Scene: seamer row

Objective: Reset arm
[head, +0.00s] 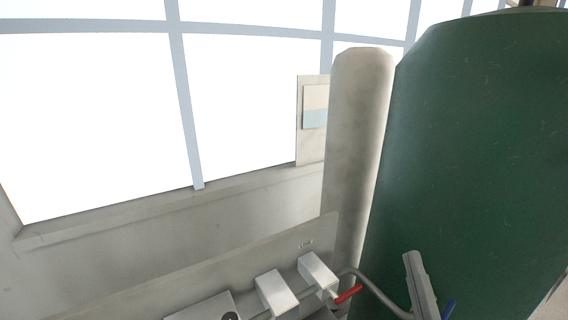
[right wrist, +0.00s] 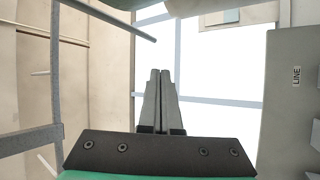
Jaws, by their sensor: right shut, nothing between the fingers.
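My right gripper (head: 413,256) comes up from the bottom edge of the head view, in front of the large green cylinder (head: 480,140). It stands right of a red handle (head: 348,294) and just left of a blue handle (head: 449,309). In the right wrist view my right gripper (right wrist: 160,73) has its two grey fingers together, with nothing between them. I cannot tell whether it touches either handle. My left gripper is in neither view.
A grey panel (head: 270,250) with white boxes (head: 275,292) and a bent pipe (head: 375,287) lies low in the head view. A pale column (head: 355,140) stands beside the cylinder. A panel marked LINE (right wrist: 290,110) is at right in the wrist view. Windows (head: 250,100) fill the back.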

